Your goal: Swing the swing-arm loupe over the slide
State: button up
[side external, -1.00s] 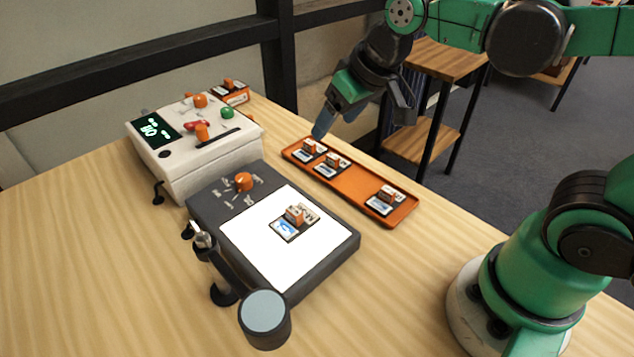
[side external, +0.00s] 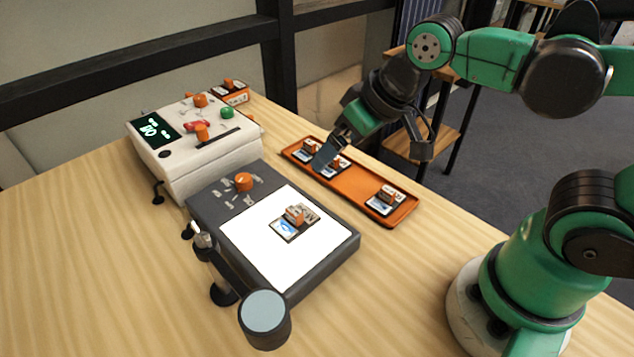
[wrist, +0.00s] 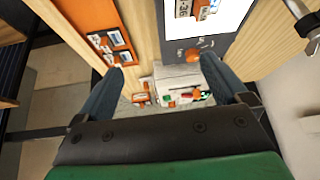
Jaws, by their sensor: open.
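The swing-arm loupe (side external: 264,316) has a round grey-blue lens on a dark arm. It hangs off the front edge of the light box (side external: 325,270), clear of the lit panel. Its pivot post (side external: 205,243) stands at the light box's left side. The slide (side external: 287,229), with an orange grip block, lies on the lit white panel (side external: 260,240). In the wrist view part of the slide (wrist: 184,9) shows at the top. My gripper (side external: 326,155) is above the orange tray, apart from the loupe. In the wrist view my gripper (wrist: 165,80) has its fingers wide apart with nothing held.
The orange tray (side external: 362,197) holds several slides behind the light box. A white device (side external: 205,160) with a green display and coloured knobs stands at the back left, with a small orange box (side external: 232,93) behind it. The table front left is clear.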

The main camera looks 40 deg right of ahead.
jog(key=s+a+n+g, duration=0.2)
jog(key=a+g, duration=0.1)
jog(key=a, duration=0.6)
jog(key=n+g, duration=0.3)
send_over(265, 310)
jog(key=shift+w+d+r+h, duration=0.2)
jog(key=shift+r+h, duration=0.1)
jog(key=shift+r, duration=0.05)
jog(key=shift+s+a+f, duration=0.15)
jog(key=shift+s+a, duration=0.05)
jog(key=shift+f, duration=2.7)
grip_shut()
